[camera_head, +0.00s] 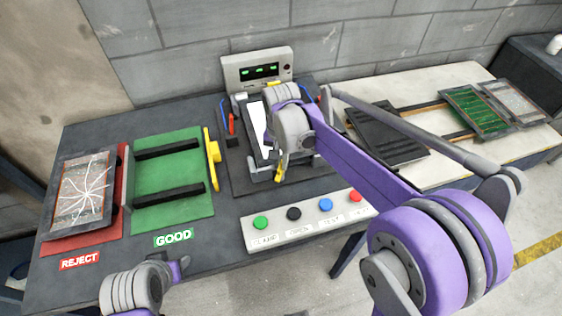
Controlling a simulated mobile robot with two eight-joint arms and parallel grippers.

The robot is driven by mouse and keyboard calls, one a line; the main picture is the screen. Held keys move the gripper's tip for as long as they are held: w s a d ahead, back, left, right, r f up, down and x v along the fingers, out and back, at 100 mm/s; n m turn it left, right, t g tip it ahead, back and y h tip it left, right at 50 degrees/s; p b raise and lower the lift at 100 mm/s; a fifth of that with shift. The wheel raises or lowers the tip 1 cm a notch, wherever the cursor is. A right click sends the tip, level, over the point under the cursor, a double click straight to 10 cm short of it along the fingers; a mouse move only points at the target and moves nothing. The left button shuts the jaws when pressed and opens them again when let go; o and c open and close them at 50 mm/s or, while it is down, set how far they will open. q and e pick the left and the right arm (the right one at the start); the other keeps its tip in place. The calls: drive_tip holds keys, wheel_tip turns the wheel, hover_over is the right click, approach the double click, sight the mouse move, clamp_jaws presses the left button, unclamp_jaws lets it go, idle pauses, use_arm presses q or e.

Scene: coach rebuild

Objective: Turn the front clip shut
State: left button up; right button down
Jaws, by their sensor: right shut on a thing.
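The test fixture (236,182) stands in the middle of the dark bench, with a light panel in its cradle. A small yellow clip (279,174) shows at the fixture's front edge. My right gripper (281,160) reaches down over it and is shut on it; the fingers and wrist hide much of the clip, so its exact angle is unclear. Another yellow piece (272,84) shows at the back of the fixture. My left gripper (178,268) is low at the bottom left, away from the fixture; its jaw opening is unclear.
A button box (290,236) lies in front of the fixture, and a display unit (236,72) stands behind it. Left are the green GOOD tray (172,191) and a cracked panel (82,191) on the red REJECT area. A rack with panels (474,110) is right.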

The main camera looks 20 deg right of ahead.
drive_tip(key=n, duration=0.6)
drive_tip(key=shift+b, duration=0.3)
drive_tip(key=shift+n, duration=0.4)
drive_tip(key=c, duration=1.2)
unclamp_jaws()
wheel_tip(320, 180, up, 11)
drive_tip(key=shift+p, duration=0.3)
drive_tip(key=shift+s+f, duration=0.1)
drive_tip(key=s+d+f+t, duration=0.1)
drive_tip(key=s+f, duration=0.3)
drive_tip(key=s, duration=0.2)
drive_tip(key=s+d+f+t, duration=0.2)
drive_tip(key=s+f, duration=0.2)
drive_tip(key=s, duration=0.3)
drive_tip(key=s+d+f+t, duration=0.2)
drive_tip(key=s+f, duration=0.2)
drive_tip(key=s, duration=0.3)
drive_tip(key=shift+s+m, duration=0.2)
drive_tip(key=shift+m, duration=0.1)
